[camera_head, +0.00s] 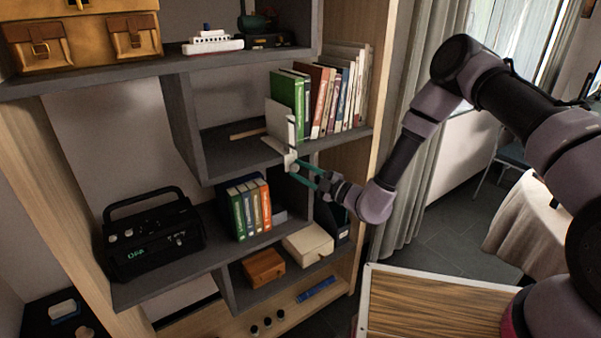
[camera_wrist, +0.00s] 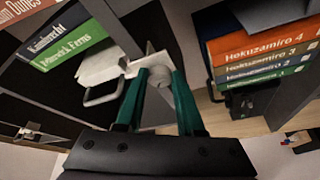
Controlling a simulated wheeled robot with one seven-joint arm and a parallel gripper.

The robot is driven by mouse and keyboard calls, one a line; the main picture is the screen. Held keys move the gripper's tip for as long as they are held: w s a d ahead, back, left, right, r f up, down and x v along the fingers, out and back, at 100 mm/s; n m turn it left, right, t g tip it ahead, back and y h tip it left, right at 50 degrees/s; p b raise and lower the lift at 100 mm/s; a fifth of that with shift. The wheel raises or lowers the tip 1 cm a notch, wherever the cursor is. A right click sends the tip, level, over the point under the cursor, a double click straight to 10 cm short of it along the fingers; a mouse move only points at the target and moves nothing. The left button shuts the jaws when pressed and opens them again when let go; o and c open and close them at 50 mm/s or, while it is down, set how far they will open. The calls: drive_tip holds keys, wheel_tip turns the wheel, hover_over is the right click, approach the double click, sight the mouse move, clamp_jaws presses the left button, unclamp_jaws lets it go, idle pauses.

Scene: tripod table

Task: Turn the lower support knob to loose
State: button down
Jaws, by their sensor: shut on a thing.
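A white bookend support (camera_head: 280,123) stands upright at the left end of a row of books on the middle shelf, with a clamp part reaching down at the shelf's front edge. A pale round knob (camera_wrist: 160,76) is on the clamp's lower part in the wrist view. My gripper (camera_head: 296,168) reaches in from the right, just below that shelf edge. Its two teal fingers are shut on the knob, one on each side, and partly hide it. The white clamp body (camera_wrist: 110,65) also shows in the wrist view, with a grey wire-like handle beside it. The knob's exact turn cannot be told.
Green, red and white books (camera_head: 320,95) stand right of the support. Several books (camera_head: 249,208) stand on the shelf below, near my gripper. A black radio (camera_head: 152,236) is at left. A cream box (camera_head: 307,244) and a brown box (camera_head: 264,268) sit lower.

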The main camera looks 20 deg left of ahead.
drive_tip(key=n, duration=0.2)
drive_tip(key=n+h, duration=0.1)
drive_tip(key=n+g+h, duration=0.1)
drive_tip(key=n, duration=0.1)
drive_tip(key=shift+r+n, duration=0.25)
drive_tip(key=shift+n, duration=0.05)
drive_tip(key=n+h, duration=0.1)
drive_tip(key=n, duration=0.1)
drive_tip(key=n+h, duration=0.1)
drive_tip(key=n, duration=0.1)
drive_tip(key=shift+s+r+n, duration=0.15)
drive_tip(key=shift+n, duration=0.25)
drive_tip(key=shift+h, duration=0.3)
drive_tip(key=c, duration=0.5)
unclamp_jaws()
drive_tip(key=v, duration=1)
drive_tip(key=shift+s+d+r, duration=0.1)
drive_tip(key=shift+s+d, duration=0.1)
drive_tip(key=shift+d, duration=0.1)
